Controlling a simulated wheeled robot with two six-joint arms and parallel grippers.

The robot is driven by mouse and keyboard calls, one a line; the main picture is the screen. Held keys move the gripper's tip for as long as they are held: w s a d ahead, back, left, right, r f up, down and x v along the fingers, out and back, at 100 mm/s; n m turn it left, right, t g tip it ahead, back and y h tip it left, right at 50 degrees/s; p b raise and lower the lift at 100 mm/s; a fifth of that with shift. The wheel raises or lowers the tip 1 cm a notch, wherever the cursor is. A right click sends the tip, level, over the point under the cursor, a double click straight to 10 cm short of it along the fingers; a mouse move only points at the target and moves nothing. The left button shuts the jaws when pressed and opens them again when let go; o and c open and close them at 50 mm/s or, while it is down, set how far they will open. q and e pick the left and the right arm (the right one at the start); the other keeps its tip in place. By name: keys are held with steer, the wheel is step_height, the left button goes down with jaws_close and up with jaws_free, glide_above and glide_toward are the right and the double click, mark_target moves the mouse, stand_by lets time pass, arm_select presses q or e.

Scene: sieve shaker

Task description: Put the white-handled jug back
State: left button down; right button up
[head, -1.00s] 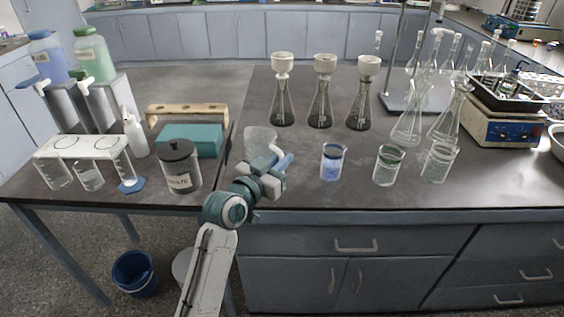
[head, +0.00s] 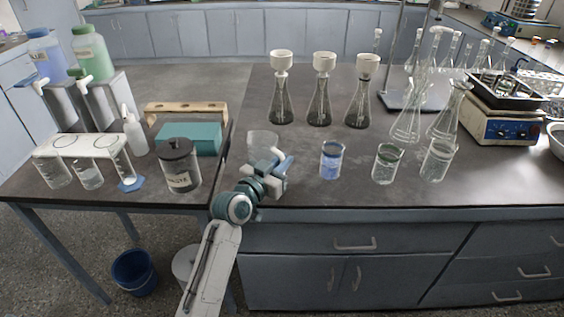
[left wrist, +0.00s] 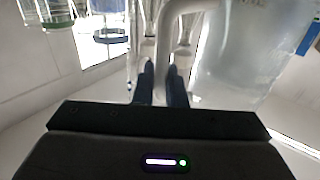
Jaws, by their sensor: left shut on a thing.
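The clear jug (head: 263,143) is at the left end of the right-hand bench, near the gap to the left table, partly hidden behind my left gripper. My left gripper (head: 279,166) is shut on its handle. In the left wrist view the white handle (left wrist: 169,32) runs down between the two dark fingers (left wrist: 160,84), and the frosted jug body (left wrist: 238,58) fills the right side. The jug looks upright in the head view. I cannot tell whether its base touches the bench. My right gripper is not in view.
Several beakers (head: 331,160) stand right of the jug, with flasks holding white funnels (head: 320,95) behind. On the left table are a dark waste jar (head: 180,168), a teal box (head: 190,138) and a white rack (head: 80,147). Bench (head: 300,190) between jug and beakers is clear.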

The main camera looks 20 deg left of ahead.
arm_select(q)
steer(key=c, duration=1.5)
jaws_free()
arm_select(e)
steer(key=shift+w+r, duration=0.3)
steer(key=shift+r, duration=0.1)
